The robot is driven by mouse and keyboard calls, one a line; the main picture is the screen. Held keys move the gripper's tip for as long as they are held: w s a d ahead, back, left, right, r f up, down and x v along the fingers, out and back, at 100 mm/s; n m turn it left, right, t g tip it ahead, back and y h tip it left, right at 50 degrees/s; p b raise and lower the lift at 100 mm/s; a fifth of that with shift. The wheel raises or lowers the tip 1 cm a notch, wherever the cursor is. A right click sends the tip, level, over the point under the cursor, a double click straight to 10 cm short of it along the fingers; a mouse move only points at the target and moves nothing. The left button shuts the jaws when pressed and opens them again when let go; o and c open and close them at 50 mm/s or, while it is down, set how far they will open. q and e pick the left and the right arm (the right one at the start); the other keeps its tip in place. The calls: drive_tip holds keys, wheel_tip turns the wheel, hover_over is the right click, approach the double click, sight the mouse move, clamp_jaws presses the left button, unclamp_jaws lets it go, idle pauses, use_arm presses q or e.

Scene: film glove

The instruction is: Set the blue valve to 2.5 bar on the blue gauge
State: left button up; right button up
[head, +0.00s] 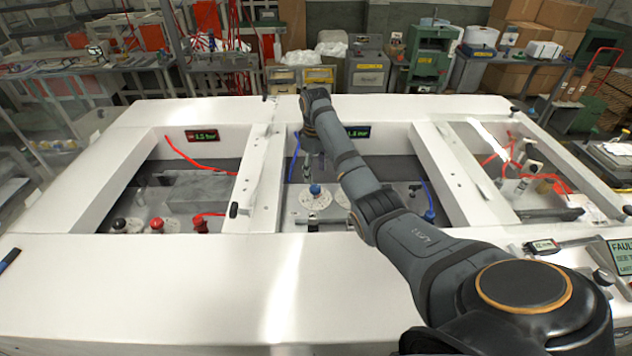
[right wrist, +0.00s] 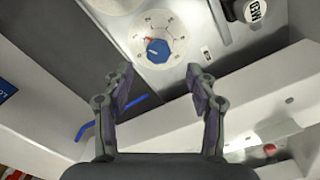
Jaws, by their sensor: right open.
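The blue valve (head: 315,189) is a round blue knob on a white dial plate in the middle bay. In the right wrist view the blue valve (right wrist: 158,50) sits at the centre of its dial, with a red mark at its upper left. My right gripper (head: 312,172) hangs above the knob, pointing down. My left gripper is out of view.
White frame walls (head: 258,180) surround the bays. The left bay holds a red gauge (head: 202,136), a red hose and red and black knobs (head: 186,225). A blue hose (head: 428,198) runs in the middle bay. A black knob (right wrist: 254,12) stands near the dial.

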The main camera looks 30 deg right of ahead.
sight(315, 186)
drive_tip(key=f, duration=0.4)
drive_tip(key=shift+w+d+f, duration=0.1)
drive_tip(key=shift+w+f, duration=0.2)
drive_tip(key=shift+w, duration=0.05)
drive_tip(key=shift+w+d+f+b, duration=0.1)
drive_tip(key=shift+w+f+b, duration=0.15)
drive_tip(key=shift+f+b, duration=0.8)
drive_tip(key=shift+b, duration=0.45)
drive_tip(key=shift+s, duration=0.15)
drive_tip(key=shift+s+a+r, duration=0.2)
drive_tip(key=shift+s, duration=0.05)
drive_tip(key=shift+w, duration=0.1)
drive_tip(key=c, duration=0.4)
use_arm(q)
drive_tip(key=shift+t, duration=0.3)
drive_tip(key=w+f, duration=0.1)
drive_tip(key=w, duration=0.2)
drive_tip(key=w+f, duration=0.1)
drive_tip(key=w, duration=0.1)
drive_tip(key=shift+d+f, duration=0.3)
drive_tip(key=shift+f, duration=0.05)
use_arm(e)
drive_tip(key=c, duration=0.8)
